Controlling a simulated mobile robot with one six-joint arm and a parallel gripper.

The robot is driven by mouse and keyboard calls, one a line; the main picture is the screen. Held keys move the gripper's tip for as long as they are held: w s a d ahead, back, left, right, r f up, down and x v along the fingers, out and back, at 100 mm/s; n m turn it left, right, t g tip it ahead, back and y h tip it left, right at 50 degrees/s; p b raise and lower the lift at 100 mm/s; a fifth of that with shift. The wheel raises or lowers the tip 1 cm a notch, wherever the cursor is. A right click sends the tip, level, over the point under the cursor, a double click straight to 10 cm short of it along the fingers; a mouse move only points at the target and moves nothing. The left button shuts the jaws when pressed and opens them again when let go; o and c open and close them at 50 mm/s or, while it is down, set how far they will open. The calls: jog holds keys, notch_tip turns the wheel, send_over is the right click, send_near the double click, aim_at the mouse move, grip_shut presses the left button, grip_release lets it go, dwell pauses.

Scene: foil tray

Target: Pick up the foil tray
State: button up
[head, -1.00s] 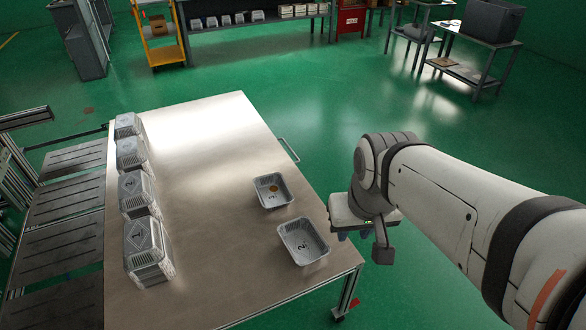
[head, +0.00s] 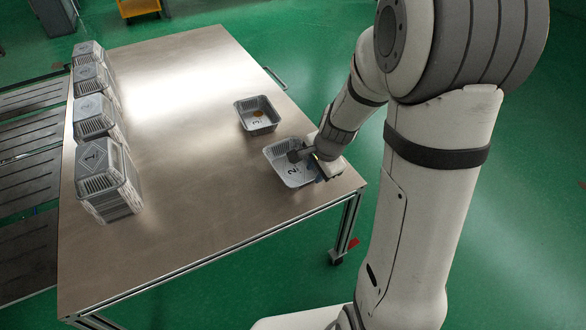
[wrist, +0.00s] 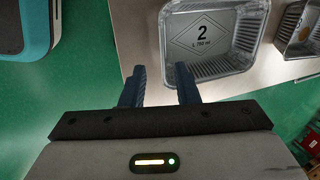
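Foil tray number 2 (head: 280,165) lies on the metal table near its right edge, upright and seemingly empty. Its printed floor shows in the wrist view (wrist: 214,52). My gripper (head: 308,152) is at the tray's right side in the head view, where the wrist hides part of the rim. In the wrist view its two blue fingers (wrist: 161,70) are apart with nothing held between them. The right finger overlaps the tray's lower left corner in that view. I cannot tell whether it touches the tray.
Foil tray number 3 (head: 250,122), with a small orange-brown thing inside, sits just behind tray 2. Several stacks of foil trays (head: 98,160) line the table's left side. The table's middle (head: 180,150) is clear. A slatted dark rack (head: 28,150) adjoins at left.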

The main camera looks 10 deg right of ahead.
aim_at(309, 181)
jog(key=b+x, duration=0.1)
jog(key=x, duration=0.2)
jog(key=shift+d+f, duration=0.1)
jog(key=shift+f, duration=0.05)
jog(key=shift+w+b+x, duration=0.2)
jog(key=shift+b+x, duration=0.45)
jog(key=shift+x, duration=0.65)
jog(key=shift+w+b+x, duration=0.2)
jog(key=shift+b+x, duration=0.4)
jog(key=shift+x, duration=0.75)
jog(key=shift+c, duration=0.2)
grip_shut()
